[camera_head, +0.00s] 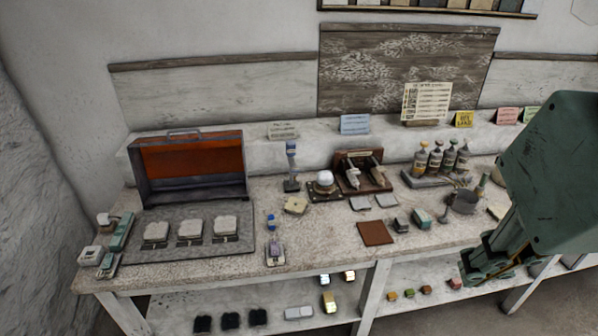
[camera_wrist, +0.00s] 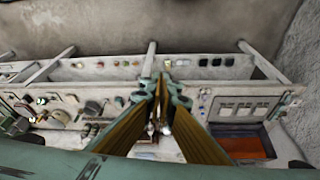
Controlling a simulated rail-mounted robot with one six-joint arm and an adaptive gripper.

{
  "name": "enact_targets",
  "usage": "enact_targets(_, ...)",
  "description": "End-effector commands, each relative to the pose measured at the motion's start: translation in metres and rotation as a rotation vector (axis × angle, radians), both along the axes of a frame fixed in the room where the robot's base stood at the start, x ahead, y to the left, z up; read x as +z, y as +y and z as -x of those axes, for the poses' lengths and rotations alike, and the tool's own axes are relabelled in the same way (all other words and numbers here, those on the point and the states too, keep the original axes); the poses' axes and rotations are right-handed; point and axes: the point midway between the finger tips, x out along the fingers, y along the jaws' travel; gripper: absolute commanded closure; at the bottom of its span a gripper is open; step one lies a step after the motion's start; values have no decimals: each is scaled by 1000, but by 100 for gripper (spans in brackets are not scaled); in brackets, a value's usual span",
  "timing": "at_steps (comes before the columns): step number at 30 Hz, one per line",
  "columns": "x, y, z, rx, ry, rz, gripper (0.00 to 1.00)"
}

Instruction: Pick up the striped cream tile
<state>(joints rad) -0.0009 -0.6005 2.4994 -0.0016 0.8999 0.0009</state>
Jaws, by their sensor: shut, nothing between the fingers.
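A small cream tile (camera_head: 295,205) lies flat on the bench left of the middle, in front of the white dome on its dark base. It has a darker mark near its middle, but stripes are too small to make out. Another pale cream piece (camera_head: 495,212) shows at the right beside my green arm, which partly hides that area. My gripper (camera_wrist: 163,88) is shut and empty in the wrist view, above the bench and apart from it. In the wrist view I cannot pick out the cream tile for sure.
A grey mat (camera_head: 135,228) with several pale blocks lies before an open orange-lined case (camera_head: 190,158). A brown square (camera_head: 375,233) lies at the front middle. Bottles (camera_head: 435,160) and a grey pot (camera_head: 463,201) stand at the right. The lower shelf (camera_head: 270,318) holds small blocks.

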Motion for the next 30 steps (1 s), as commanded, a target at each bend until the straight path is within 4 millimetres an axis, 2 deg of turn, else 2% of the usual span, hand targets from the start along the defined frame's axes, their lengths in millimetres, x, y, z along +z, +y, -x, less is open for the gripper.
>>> enact_targets(12,0,0,0,0,0,0,100)
enact_targets(30,0,0,0,0,0,0,45)
